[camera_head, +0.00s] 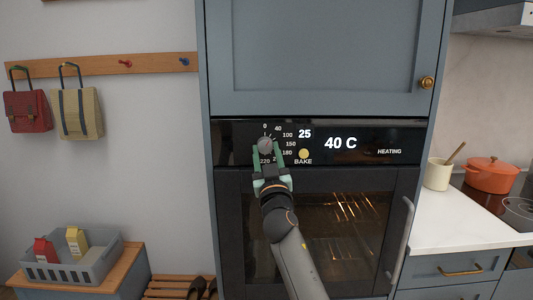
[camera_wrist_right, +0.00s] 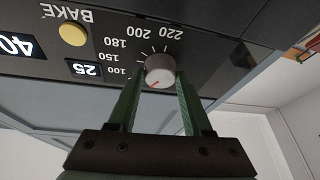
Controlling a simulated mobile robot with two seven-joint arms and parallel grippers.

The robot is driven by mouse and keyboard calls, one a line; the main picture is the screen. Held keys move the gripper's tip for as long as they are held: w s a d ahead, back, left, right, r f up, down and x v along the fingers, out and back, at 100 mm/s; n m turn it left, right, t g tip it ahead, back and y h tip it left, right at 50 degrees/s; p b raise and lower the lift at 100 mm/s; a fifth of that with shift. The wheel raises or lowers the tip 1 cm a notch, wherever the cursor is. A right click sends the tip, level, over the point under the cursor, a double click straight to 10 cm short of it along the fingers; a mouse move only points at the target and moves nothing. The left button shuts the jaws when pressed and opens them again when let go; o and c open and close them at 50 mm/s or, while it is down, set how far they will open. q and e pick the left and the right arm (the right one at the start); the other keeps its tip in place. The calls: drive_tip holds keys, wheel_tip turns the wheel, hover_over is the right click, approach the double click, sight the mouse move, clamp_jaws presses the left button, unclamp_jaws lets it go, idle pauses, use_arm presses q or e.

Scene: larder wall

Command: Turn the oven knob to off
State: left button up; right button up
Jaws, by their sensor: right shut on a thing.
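The oven knob (camera_head: 266,145) is a round grey dial on the black control panel, ringed by temperature numbers with 0 at the top. In the wrist view the knob (camera_wrist_right: 160,69) appears upside down, with a red mark on its face toward the lower left. My right gripper (camera_head: 269,158) is shut on the knob, one green finger on each side; the fingers also show in the wrist view (camera_wrist_right: 159,80). The display (camera_head: 340,143) reads 40 C, with 25 beside it and HEATING at the right. My left gripper is not in view.
The oven door (camera_head: 350,225) is closed below the panel, with a long vertical handle (camera_head: 401,245) at its right. A yellow BAKE button (camera_head: 303,154) sits right of the knob. A grey crate (camera_head: 95,268) stands at lower left; an orange pot (camera_head: 490,175) is at right.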

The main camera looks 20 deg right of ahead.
clamp_jaws()
drive_tip(key=n+p, duration=0.1)
drive_tip(key=p, duration=0.1)
drive_tip(key=n+y+p, duration=0.1)
drive_tip(key=n+p, duration=0.1)
drive_tip(key=shift+d+r+y, duration=0.1)
drive_tip(key=shift+r+y, duration=0.2)
drive_tip(key=shift+r, duration=0.05)
drive_tip(key=shift+f+n+y+p, duration=0.1)
drive_tip(key=shift+n+y+p, duration=0.6)
drive_tip(key=shift+n, duration=0.5)
drive_tip(key=shift+s+d+n+g+y, duration=0.1)
drive_tip(key=shift+n+g+y, duration=0.4)
drive_tip(key=shift+n, duration=0.9)
drive_tip(key=shift+f, duration=0.1)
drive_tip(key=o, duration=0.9)
unclamp_jaws()
